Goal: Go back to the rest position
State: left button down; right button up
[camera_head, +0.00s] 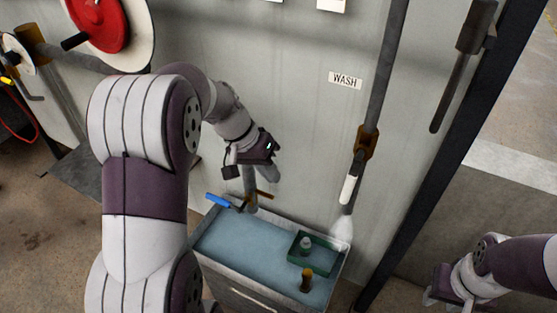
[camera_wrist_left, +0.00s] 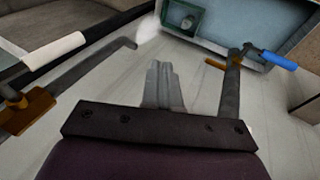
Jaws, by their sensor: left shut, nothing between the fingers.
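My left gripper (camera_head: 274,170) hangs in front of the grey wall, above the back edge of the blue-topped basin (camera_head: 235,243). In the left wrist view its fingers (camera_wrist_left: 160,80) are together with nothing between them. They are apart from the basin and from the blue-handled valve (camera_head: 218,200), which also shows in the wrist view (camera_wrist_left: 278,60). My right gripper (camera_head: 438,292) is at the lower right in the head view. Its fingers are too small and turned away to tell their state.
A green tray (camera_head: 294,259) with a small item and an amber-topped bottle (camera_head: 306,279) stand in the basin. A pipe with an orange-brown fitting (camera_head: 365,142) runs down beside it, with white vapour or spray (camera_head: 341,229) at its end. A red wheel (camera_head: 97,27) is upper left.

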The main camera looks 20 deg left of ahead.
pick_arm(q)
jog(key=shift+a, duration=0.15)
jog(key=s+a+f+n+y+p, duration=0.2)
jog(key=s+n+y, duration=0.1)
jog(key=s, duration=0.2)
jog(key=s+d+r+m+y+p, duration=0.1)
jog(key=s+d+r+m+p, duration=0.1)
jog(key=s, duration=0.6)
jog(key=d+r+p, duration=0.1)
jog(key=d+p, duration=0.1)
jog(key=d, duration=0.1)
jog(key=shift+d+r+m+g+y, duration=0.2)
jog(key=shift+m+g+y, duration=0.1)
jog(key=shift+m+y, duration=0.1)
jog(key=shift+s, duration=0.15)
